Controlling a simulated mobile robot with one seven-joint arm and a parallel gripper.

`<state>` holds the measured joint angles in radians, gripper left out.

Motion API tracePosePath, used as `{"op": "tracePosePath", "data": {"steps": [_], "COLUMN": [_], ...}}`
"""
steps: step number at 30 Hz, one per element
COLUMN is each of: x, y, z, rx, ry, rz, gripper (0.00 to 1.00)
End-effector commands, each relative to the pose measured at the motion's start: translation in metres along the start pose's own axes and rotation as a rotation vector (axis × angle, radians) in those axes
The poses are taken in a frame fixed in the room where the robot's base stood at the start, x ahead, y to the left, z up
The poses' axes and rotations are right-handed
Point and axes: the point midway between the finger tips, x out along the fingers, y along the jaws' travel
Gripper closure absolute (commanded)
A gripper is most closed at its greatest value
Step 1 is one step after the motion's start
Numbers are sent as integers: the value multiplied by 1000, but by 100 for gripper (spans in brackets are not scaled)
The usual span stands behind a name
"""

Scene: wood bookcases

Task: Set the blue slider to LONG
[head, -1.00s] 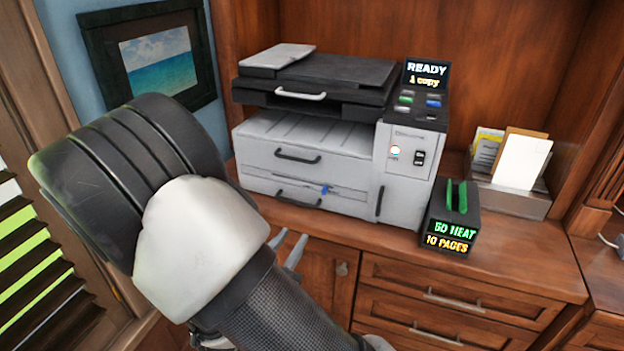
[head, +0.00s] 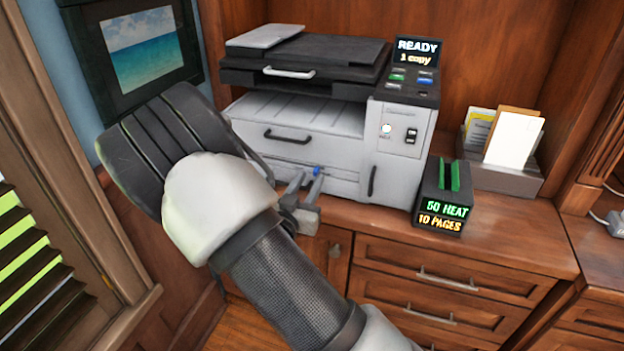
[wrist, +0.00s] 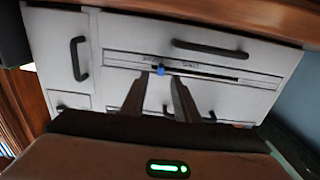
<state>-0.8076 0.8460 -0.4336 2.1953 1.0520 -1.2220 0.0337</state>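The blue slider (head: 317,171) is a small knob on a slot in the front of the white printer (head: 335,186), between two drawer handles. It also shows in the wrist view (wrist: 161,70), with small blurred lettering beside it that I cannot read surely. My gripper (head: 307,178) is open, its two fingers pointing at the printer's front. In the wrist view my gripper (wrist: 158,80) has its fingertips on either side of the slider, apart from each other. I cannot tell whether either finger touches the knob. My arm hides the printer's lower left front.
Dark drawer handles (head: 287,137) stick out from the printer near the slot. A black box with a green insert (head: 444,197) reads "50 HEAT, 10 PAGES" at the right. The printer display (head: 417,51) reads "READY, 1 copy". A paper holder (head: 505,174) stands further right.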

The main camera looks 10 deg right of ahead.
Motion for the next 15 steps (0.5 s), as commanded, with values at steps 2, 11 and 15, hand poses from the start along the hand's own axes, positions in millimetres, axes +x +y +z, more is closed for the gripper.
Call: {"op": "tracePosePath", "data": {"steps": [2, 11, 15], "x": [11, 26, 26], "y": [0, -1, 0], "z": [1, 0, 0], "rx": [1, -1, 0], "ry": [0, -1, -1], "rz": [0, -1, -1], "gripper": [72, 72, 72]}}
